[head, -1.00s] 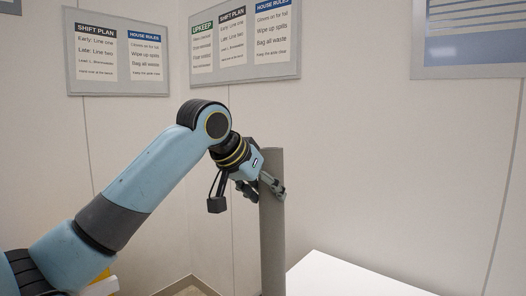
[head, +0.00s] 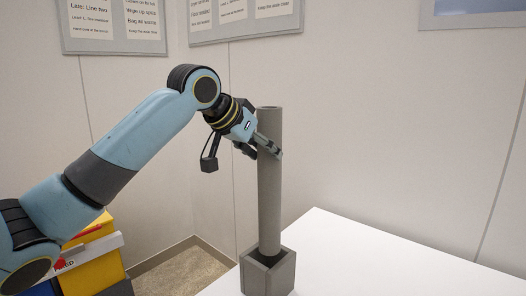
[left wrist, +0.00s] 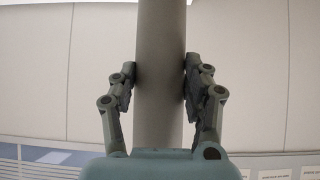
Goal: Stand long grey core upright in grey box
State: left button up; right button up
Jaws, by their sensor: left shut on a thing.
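The long grey core (head: 269,195) stands upright in the head view. My left gripper (head: 270,146) is shut on its upper part, with the top end showing above the fingers. In the left wrist view the core (left wrist: 160,75) runs between the two fingers (left wrist: 160,85), with a pad on each side. The grey box (head: 268,277) stands on the white table, open at the top. The core's lower end is at the box's mouth, over its dark inside. I cannot tell how deep it is or whether it touches the floor or walls. My right gripper is out of view.
The white table (head: 350,256) is bare to the right of the box. Yellow containers (head: 92,262) stand at the lower left, below my left arm. Notice boards (head: 245,18) hang on the wall behind.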

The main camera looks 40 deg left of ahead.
pick_arm(q)
jog(key=shift+f, duration=0.55)
jog(key=shift+f+b, duration=0.35)
jog(key=shift+f, duration=1.05)
jog(key=shift+f+b, duration=1.4)
jog(key=shift+f, duration=2.9)
jog(key=o, duration=1.4)
jog(key=shift+o, duration=0.3)
send_near(262, 200)
jog(key=shift+s+r, duration=0.45)
jog(key=shift+s, duration=0.1)
jog(key=shift+a, duration=0.1)
